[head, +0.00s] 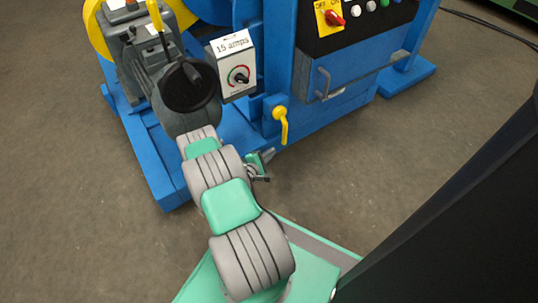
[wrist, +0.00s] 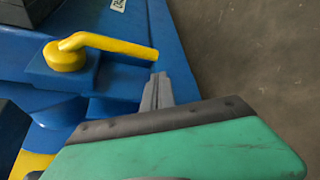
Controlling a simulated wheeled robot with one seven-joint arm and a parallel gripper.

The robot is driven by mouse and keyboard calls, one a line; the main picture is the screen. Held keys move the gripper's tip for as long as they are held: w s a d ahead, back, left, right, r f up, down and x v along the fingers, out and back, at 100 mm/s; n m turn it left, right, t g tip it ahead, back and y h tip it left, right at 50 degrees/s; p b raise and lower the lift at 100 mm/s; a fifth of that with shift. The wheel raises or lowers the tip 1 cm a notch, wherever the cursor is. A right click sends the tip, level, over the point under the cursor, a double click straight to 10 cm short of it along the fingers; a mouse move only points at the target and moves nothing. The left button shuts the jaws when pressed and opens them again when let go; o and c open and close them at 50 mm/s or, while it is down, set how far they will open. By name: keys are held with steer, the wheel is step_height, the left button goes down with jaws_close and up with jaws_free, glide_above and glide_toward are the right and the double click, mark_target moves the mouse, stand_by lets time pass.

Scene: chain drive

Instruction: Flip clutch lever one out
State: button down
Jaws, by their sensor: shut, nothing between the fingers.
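A yellow lever (head: 281,122) is mounted on the side of the blue machine, with its round hub at the top and its handle hanging down. In the wrist view the same yellow lever (wrist: 105,44) has its hub at left and its handle pointing right. No number on it can be read. My gripper (head: 268,155) is just below the lever's free end. In the wrist view my gripper's grey fingers (wrist: 158,88) are together and empty, close to the handle's tip. I cannot tell whether they touch it.
A white box marked "15 amps" (head: 233,65) with a dial is left of the lever. A panel with a red switch (head: 335,18) and a grey drawer-like handle (head: 323,83) are to the right. Another yellow lever (head: 154,16) stands at top left. Open floor (head: 400,140) lies right.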

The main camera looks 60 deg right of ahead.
steer(key=b+x, duration=0.2)
steer(key=x, duration=0.4)
steer(key=shift+d, duration=0.2)
